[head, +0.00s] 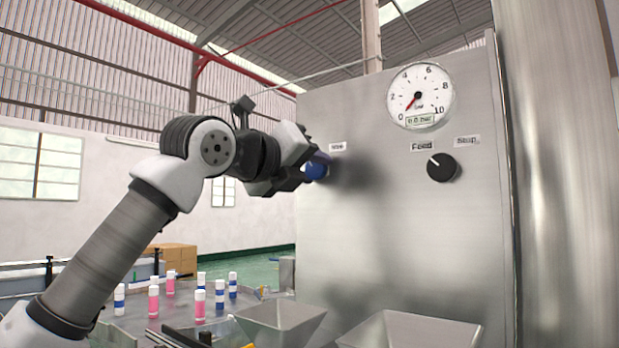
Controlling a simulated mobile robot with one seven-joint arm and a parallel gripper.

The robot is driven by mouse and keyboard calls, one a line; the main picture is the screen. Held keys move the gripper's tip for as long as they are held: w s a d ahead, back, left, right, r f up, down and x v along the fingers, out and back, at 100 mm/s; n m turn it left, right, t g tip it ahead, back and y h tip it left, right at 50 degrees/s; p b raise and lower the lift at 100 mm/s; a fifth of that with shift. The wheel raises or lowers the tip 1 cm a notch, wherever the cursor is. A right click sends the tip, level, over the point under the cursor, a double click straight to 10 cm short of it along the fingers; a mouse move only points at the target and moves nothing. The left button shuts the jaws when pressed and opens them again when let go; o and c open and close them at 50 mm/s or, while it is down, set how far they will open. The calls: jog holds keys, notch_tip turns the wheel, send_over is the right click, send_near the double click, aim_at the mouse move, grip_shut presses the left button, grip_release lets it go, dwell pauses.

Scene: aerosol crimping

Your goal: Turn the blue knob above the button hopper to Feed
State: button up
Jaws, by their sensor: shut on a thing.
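The blue knob (318,164) is on the left part of the steel panel. My gripper (308,172) reaches it from the left and is shut on it. The gripper hides the knob's left side, and I cannot make out its pointer. One small label (337,147) shows above and right of the knob, too small to read surely; any label on its left is hidden. Two steel hoppers, a left one (265,318) and a right one (385,329), stand below the panel. The left one is more nearly under the blue knob.
A black knob (443,167) on the right has its white mark toward Feed (423,146), away from Stop (467,141). A gauge (420,95) above reads near zero. Several pink and blue-white cans (200,306) stand on the table at lower left, below my arm.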

jog(key=shift+n+b, duration=0.35)
jog(key=shift+n, duration=0.45)
jog(key=shift+r, duration=0.1)
jog(key=o, duration=1)
jog(key=shift+c, duration=0.2)
jog(key=b+v, duration=0.3)
jog(key=v, duration=1.1)
jog(key=shift+b, duration=0.3)
